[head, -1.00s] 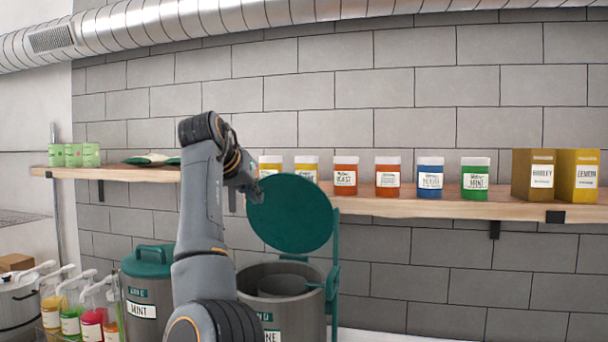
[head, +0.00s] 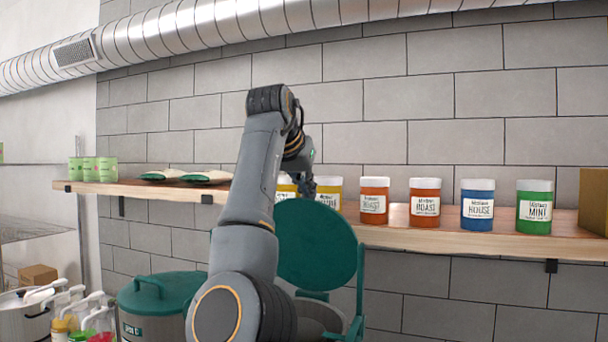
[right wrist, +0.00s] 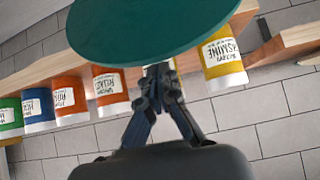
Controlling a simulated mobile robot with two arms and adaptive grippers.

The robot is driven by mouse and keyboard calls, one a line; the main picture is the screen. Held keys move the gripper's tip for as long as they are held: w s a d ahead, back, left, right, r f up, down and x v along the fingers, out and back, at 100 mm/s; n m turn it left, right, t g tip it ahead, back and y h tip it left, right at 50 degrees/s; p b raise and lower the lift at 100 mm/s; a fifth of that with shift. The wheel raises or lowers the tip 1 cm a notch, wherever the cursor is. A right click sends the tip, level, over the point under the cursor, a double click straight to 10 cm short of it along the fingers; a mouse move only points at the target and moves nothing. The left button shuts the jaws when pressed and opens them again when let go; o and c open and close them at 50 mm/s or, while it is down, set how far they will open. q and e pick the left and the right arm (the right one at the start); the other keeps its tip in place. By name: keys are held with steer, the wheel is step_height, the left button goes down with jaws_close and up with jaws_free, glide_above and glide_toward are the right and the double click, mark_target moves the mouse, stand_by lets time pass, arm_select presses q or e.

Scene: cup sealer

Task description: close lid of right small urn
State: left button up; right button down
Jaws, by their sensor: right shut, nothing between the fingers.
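The right small urn (head: 313,312) is grey, with its round green lid (head: 318,243) raised upright on a green hinge post (head: 358,290) at its right side. My right gripper (head: 308,190) is shut and empty, just above the lid's upper edge in the head view. In the right wrist view the gripper (right wrist: 157,72) points at the green lid (right wrist: 150,28), its fingertips at or just behind the lid's edge; I cannot tell whether they touch. My right arm hides part of the urn. My left gripper is not in view.
A wooden shelf (head: 455,240) on the tiled wall holds several labelled jars, such as an orange one (head: 374,203), close behind the lid and gripper. A second urn with a closed green lid (head: 160,293) stands to the left, with syrup bottles (head: 98,318) beyond it.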

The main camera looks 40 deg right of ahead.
steer(key=p+x, duration=0.1)
steer(key=x, duration=0.3)
steer(key=shift+w+d, duration=0.1)
steer(key=shift+d, duration=0.2)
steer(key=shift+d+f, duration=0.1)
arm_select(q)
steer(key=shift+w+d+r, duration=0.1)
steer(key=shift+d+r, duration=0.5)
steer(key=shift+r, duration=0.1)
arm_select(e)
steer(key=shift+a, duration=0.25)
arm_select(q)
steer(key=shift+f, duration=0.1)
